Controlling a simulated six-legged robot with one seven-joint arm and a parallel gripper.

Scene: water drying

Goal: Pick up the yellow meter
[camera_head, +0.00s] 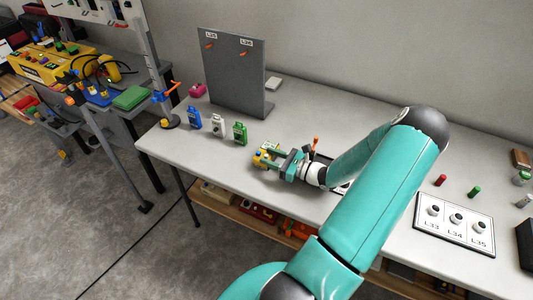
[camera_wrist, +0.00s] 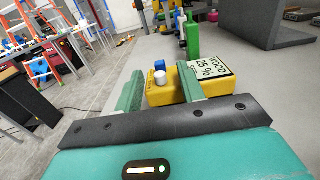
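The yellow meter (camera_head: 262,158) lies on the grey bench top in the head view, at my gripper's fingertips. In the wrist view the yellow meter (camera_wrist: 171,90) has a blue knob and a white knob on its left part and a label reading "WOOD 25 %" on its right. My gripper (camera_head: 274,156) reaches in from the right. In the wrist view my gripper (camera_wrist: 158,88) has its two green fingers apart, one left of the knobs and one overlapping the meter's middle. Part of the meter is hidden by the right finger. Firm contact cannot be made out.
Blue (camera_head: 194,117), white (camera_head: 218,125) and green (camera_head: 240,132) meters stand left of my gripper. Behind them is an upright grey panel (camera_head: 232,80). A white board labelled L33 to L35 (camera_head: 454,235) lies at the right. An orange-handled part (camera_head: 315,146) is close behind my gripper.

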